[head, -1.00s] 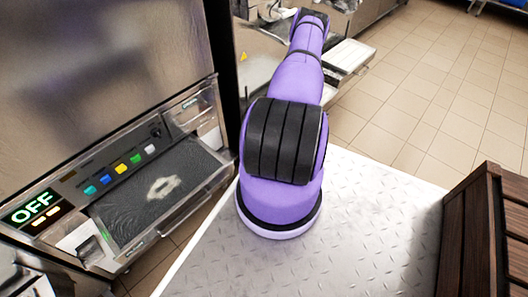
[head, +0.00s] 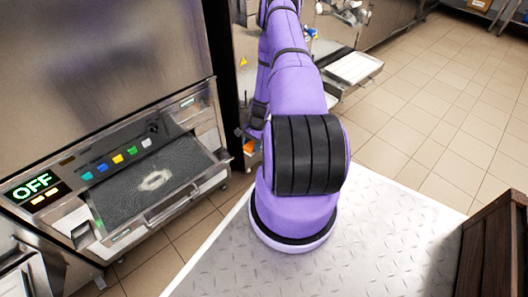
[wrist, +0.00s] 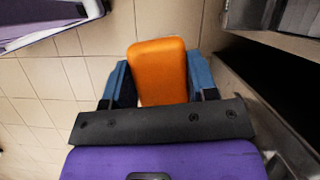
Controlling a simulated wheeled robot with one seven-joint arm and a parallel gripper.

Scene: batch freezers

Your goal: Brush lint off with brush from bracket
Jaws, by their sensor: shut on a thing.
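My gripper (wrist: 158,75) has blue fingers on both sides of an orange block-like thing, seemingly the brush (wrist: 160,62), and is shut on it. Its bristles do not show. In the head view my gripper (head: 247,134) hangs low left of my purple arm, beside the freezer front, with the orange brush (head: 250,147) just visible. I cannot make out the bracket.
The steel freezer (head: 100,60) has an OFF display (head: 32,186) and a row of coloured buttons. A white tray (head: 352,68) juts out behind my arm. A dark wooden crate (head: 497,250) stands at right. The tiled floor (head: 430,100) is open.

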